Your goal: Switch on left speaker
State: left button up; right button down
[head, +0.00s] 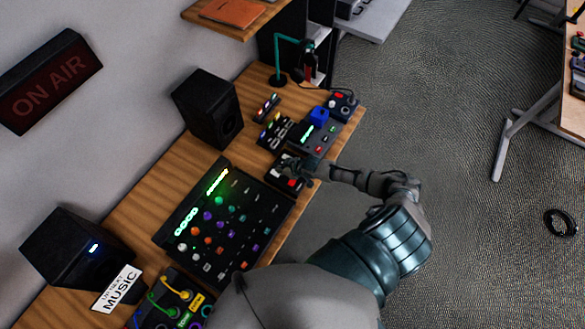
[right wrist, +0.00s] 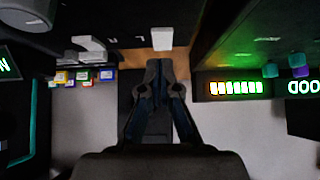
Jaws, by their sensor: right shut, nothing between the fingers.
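The left speaker (head: 62,254) is a black box at the lower left of the head view, with a small blue-white light (head: 94,248) lit on its front. A second black speaker (head: 200,104) stands further back by the wall, and I see no light on it. My right gripper (head: 297,171) is shut and empty, over a small dark box with red and white parts (head: 288,183), far from the left speaker. I cannot tell whether it touches that box. In the right wrist view the fingers (right wrist: 158,70) are together, with a white block (right wrist: 162,38) beyond them. My left gripper is out of view.
A mixer (head: 222,222) with lit green displays lies between the speakers on the wooden desk (head: 150,193). A white MUSIC card (head: 117,289) leans by the left speaker, beside a box with coloured cables (head: 170,303). Several small devices (head: 318,135) crowd the desk's far end.

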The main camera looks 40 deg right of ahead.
notch_tip(320, 180, up, 3)
jog(key=shift+w+f+p, duration=0.1)
jog(key=shift+p, duration=0.55)
jog(key=shift+s+d+r+b, duration=0.15)
jog(key=shift+s+b, duration=0.05)
jog(key=shift+s, duration=0.3)
jog(key=shift+s+d+r+b, duration=0.1)
jog(key=shift+s+b, duration=0.1)
jog(key=shift+s, duration=0.25)
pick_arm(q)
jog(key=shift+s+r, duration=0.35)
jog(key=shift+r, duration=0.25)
pick_arm(e)
jog(key=s+f+v, duration=0.1)
jog(key=v, duration=0.7)
jog(key=shift+d+r, duration=0.1)
jog(key=shift+r, duration=0.05)
